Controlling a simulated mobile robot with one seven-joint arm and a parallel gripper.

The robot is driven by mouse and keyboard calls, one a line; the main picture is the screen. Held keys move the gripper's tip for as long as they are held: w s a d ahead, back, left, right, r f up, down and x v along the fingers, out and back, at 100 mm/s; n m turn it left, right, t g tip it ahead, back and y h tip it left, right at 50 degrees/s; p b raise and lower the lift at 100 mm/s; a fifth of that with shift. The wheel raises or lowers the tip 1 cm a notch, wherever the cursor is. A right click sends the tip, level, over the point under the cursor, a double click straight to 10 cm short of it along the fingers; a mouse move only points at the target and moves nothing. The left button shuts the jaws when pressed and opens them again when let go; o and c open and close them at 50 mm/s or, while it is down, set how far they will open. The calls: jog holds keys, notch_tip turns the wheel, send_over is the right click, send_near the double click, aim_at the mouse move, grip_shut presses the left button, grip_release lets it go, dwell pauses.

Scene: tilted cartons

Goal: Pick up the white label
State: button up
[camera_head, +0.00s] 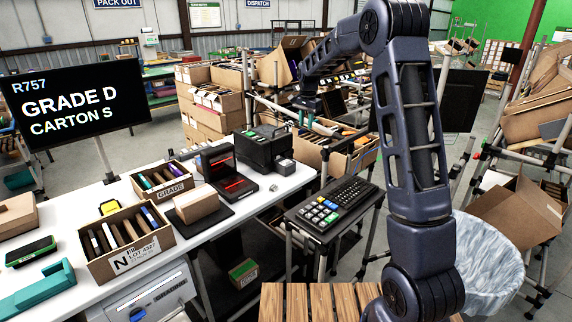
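I cannot single out a loose white label with certainty. A small pale piece (274,188) lies on the white table near a black printer-like machine (262,148), too small to identify. White printed markings show on the front of an open carton (128,245) of upright items at the front left. My arm rises at the right, bends at the top and reaches back left. My gripper (308,106) is at its far end, small and dark above the tilted cartons behind the table. Its fingers are not clear, and I cannot see whether it holds anything.
A monitor (75,105) reads "GRADE D CARTON S". A scanner stand (225,172), a brown box (197,204) and a smaller carton (162,184) stand on the white table (205,238). A keypad stand (333,208) is right of it. A lined bin (488,262) stands at the right.

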jog(key=m, duration=0.2)
send_near(287, 159)
jog(key=s+r, duration=0.4)
jog(key=shift+g, duration=0.4)
jog(key=shift+s+a+f, duration=0.1)
jog(key=shift+s+f, duration=0.05)
jog(key=shift+f, duration=2.55)
jog(key=shift+s+f, duration=0.1)
jog(key=shift+f, duration=2.65)
grip_shut()
